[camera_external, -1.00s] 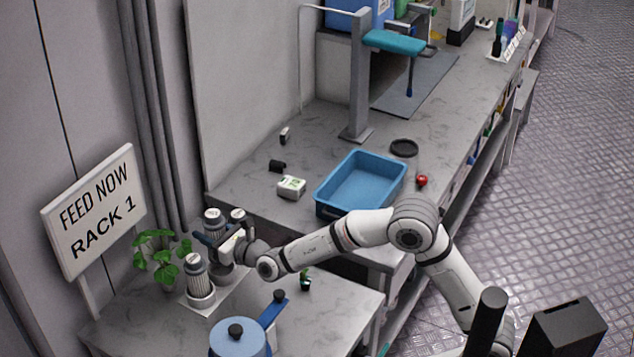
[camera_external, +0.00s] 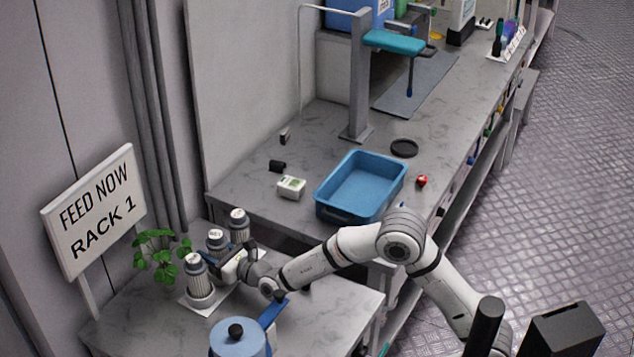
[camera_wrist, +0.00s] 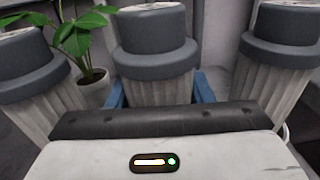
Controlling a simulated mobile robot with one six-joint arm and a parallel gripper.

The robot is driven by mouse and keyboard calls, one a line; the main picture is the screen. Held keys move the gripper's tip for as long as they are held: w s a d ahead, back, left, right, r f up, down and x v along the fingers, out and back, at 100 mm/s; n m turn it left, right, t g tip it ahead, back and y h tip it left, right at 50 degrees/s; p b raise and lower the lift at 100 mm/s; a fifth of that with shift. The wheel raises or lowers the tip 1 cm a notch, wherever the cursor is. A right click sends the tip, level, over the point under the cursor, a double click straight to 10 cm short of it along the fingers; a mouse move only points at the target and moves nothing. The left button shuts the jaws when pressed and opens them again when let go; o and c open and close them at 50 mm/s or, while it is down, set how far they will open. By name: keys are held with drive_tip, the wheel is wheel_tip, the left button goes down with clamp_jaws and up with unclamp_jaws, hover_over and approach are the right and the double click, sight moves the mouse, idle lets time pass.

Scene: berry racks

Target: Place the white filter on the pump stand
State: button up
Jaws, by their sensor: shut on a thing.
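Three white ribbed filters with grey collars stand in a row on the left bench. My gripper (camera_external: 222,264) is shut on the middle white filter (camera_external: 216,240), which is upright. In the wrist view, my blue fingers flank this middle filter (camera_wrist: 157,88). The near filter (camera_external: 196,268) sits in a pale round seat on the pump stand (camera_external: 200,299), a white base plate. The far filter (camera_external: 238,222) stands behind the held one. My gripper hides the held filter's lower end, so I cannot tell whether it is fully seated.
A potted plant (camera_external: 160,255) stands close to the left of the filters. A blue lidded pot (camera_external: 238,340) with a raised handle is at the front. A blue tray (camera_external: 330,205) and a small white box (camera_external: 291,187) are on the back bench.

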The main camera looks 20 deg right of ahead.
drive_tip(key=shift+f, duration=0.15)
drive_tip(key=o, duration=1.2)
drive_tip(key=shift+c, duration=0.2)
